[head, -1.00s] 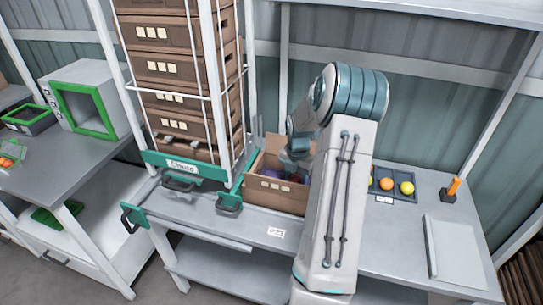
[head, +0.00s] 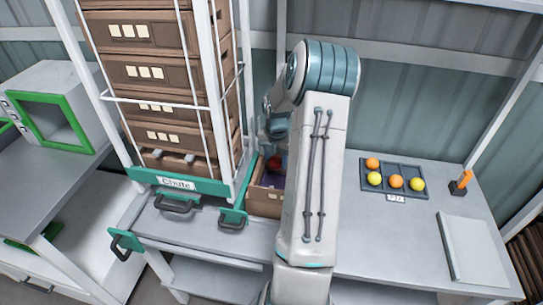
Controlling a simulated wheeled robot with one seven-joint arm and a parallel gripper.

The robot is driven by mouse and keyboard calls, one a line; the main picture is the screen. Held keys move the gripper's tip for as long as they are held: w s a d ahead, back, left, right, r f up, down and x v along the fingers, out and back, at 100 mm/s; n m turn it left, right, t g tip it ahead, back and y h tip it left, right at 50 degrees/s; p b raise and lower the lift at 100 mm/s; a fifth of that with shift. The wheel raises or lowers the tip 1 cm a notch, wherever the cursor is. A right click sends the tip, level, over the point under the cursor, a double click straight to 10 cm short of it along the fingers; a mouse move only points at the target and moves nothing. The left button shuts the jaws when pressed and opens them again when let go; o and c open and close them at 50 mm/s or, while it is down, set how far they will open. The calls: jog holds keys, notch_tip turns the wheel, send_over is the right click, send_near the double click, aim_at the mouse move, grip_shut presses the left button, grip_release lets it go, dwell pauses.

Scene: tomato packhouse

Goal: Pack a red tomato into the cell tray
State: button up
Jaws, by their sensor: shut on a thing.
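The dark cell tray (head: 408,172) lies on the bench to the right of my arm. Its front row holds a yellow, an orange and another yellow tomato; one orange tomato (head: 372,162) sits at the back left. Other back cells look empty. My gripper (head: 274,152) is over the open brown box (head: 265,203), partly hidden by my own arm. It is shut on a red tomato (head: 275,163), which shows small at its lower end; the fingers are not clear.
A caged stack of brown crates (head: 150,75) stands left of the box, above a green chute front (head: 175,183). An orange-topped holder (head: 460,183) and a pale flat panel (head: 475,250) lie right of the tray. Bench in front of the tray is clear.

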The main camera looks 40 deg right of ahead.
jog(key=shift+a+f+b, duration=0.3)
jog(key=shift+f+b, duration=0.2)
jog(key=shift+f, duration=0.2)
notch_tip(320, 180, down, 2)
jog(key=shift+w+f+b, duration=0.1)
jog(key=shift+f+b, duration=0.15)
jog(key=shift+b, duration=0.8)
jog(key=shift+f+b, duration=0.55)
jog(key=shift+f, duration=0.85)
jog(key=shift+d, duration=0.1)
jog(key=o, duration=0.8)
jog(key=c, duration=0.3)
jog(key=shift+r, duration=0.1)
